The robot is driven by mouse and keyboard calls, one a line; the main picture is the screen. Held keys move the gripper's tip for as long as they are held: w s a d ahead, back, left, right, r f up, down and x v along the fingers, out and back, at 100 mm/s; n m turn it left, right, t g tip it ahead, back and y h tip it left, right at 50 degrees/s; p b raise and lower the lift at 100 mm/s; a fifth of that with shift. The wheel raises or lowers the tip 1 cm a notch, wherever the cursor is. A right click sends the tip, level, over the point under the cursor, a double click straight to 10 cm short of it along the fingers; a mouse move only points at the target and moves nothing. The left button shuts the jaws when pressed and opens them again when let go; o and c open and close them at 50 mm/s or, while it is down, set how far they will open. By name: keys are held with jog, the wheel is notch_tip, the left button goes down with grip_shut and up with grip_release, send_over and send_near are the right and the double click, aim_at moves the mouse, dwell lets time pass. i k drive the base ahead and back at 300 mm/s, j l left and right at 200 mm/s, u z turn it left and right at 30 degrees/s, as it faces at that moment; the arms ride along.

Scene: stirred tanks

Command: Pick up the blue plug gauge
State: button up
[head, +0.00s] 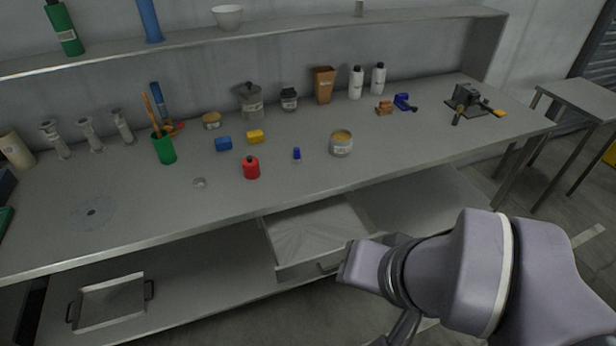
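A small upright blue piece (297,154), which looks like the blue plug gauge, stands on the grey workbench (235,195) near its front middle, between a red bottle and a tin. It is too small to make out its details. My arm reaches in from the lower right, in front of the bench and well apart from the blue piece. Only a grey part of what seems to be my gripper (405,326) shows at the bottom edge; its fingertips are hidden or cut off.
A red bottle (251,168) and an open tin (341,144) flank the blue piece. Blue (223,144) and yellow (255,136) blocks lie behind it. A blue clamp-like thing (404,102) is farther right. An open drawer (318,230) juts out below the bench front.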

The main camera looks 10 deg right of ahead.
aim_at(298, 159)
jog(key=i+j+z, duration=0.65)
jog(key=i+j, duration=0.1)
jog(key=j, duration=0.1)
